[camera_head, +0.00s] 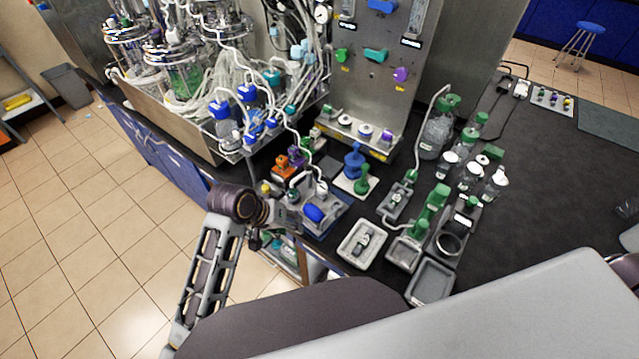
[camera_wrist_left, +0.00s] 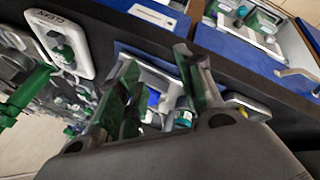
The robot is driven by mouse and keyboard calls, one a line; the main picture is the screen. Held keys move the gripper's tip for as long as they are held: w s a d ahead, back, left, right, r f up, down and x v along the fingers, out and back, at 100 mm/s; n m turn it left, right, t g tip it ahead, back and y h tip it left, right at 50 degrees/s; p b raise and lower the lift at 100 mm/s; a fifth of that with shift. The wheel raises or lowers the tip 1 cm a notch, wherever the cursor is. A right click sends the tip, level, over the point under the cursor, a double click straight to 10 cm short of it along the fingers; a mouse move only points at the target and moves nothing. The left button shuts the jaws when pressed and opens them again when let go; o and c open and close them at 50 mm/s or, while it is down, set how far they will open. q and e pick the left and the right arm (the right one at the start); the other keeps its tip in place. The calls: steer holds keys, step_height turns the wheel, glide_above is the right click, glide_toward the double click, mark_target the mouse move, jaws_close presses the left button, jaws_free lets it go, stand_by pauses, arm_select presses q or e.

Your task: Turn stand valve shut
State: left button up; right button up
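A blue upright fitting (camera_head: 353,160) stands on a small white base on the bench, with a green handled fitting (camera_head: 362,182) beside it. I cannot tell for sure which of these is the stand valve. My left gripper (camera_head: 290,207) is over the near bench edge, at a small grey unit with a blue rounded part (camera_head: 314,213). In the left wrist view its two fingers (camera_wrist_left: 158,75) are spread apart. A blue and white item and a small teal-capped piece (camera_wrist_left: 183,118) show between and beyond them; contact is unclear. My right gripper is not in view.
A steel panel with green (camera_head: 342,55), teal (camera_head: 376,55) and purple (camera_head: 401,74) handles stands behind. Glass vessels and tubing crowd the left. Grey trays (camera_head: 432,281) and green-capped bottles (camera_head: 437,132) stand to the right. The dark bench (camera_head: 560,170) farther right is mostly clear.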

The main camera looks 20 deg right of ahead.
arm_select(q)
steer(key=w+d+r+m+g, duration=0.25)
steer(key=d+r, duration=0.45)
steer(key=d, duration=0.4)
step_height(320, 180, up, 7)
steer(key=n+y, duration=0.3)
steer(key=y, duration=0.2)
glide_above(322, 188)
steer(key=shift+t, duration=0.25)
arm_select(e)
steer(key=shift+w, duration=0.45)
arm_select(q)
steer(key=shift+f, duration=0.1)
steer(key=shift+f+p, duration=0.65)
steer(key=shift+f, duration=6.15)
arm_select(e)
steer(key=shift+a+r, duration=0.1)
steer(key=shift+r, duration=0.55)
arm_select(q)
steer(key=shift+c, duration=0.4)
